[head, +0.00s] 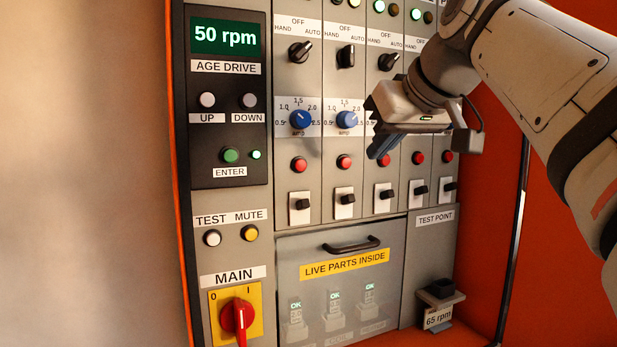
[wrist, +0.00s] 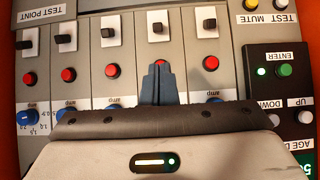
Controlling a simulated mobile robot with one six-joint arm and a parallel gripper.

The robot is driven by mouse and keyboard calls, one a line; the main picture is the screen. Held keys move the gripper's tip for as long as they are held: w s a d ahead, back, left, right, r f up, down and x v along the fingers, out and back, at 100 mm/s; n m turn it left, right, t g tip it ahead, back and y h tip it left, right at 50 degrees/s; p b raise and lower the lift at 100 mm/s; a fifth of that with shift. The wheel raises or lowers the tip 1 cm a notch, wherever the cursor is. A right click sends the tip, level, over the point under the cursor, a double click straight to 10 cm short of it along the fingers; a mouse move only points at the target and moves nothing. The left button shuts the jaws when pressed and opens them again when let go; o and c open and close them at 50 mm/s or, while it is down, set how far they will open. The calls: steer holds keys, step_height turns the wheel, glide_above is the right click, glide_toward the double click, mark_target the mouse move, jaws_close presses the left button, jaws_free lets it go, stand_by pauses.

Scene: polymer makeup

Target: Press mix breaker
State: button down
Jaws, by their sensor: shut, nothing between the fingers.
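Three small breaker-like units, left (head: 295,328), middle (head: 334,318) and right (head: 369,308), show behind a see-through cover at the bottom of the cabinet. Each has a green OK display. Their small labels are too faint to tell which is the mix breaker. The cover (head: 405,255) is closed, with a black handle (head: 351,245) and a yellow LIVE PARTS INSIDE label. My gripper (head: 380,148) is shut and empty, in front of the panel above the cover. In the wrist view its fingertips (wrist: 158,72) hide the second column's red button. The breakers are not in the wrist view.
Rocker-like black switches (head: 345,198), red buttons (head: 299,164) and blue knobs (head: 300,119) line the panel. The red MAIN switch (head: 238,317) is lower left. A TEST POINT holder (head: 440,293) juts out lower right. Space before the cover looks clear.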

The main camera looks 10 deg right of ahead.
mark_target(343, 190)
steer(key=p+x, duration=0.1)
steer(key=x, duration=0.9)
steer(key=shift+f, duration=0.1)
steer(key=shift+a+f, duration=0.1)
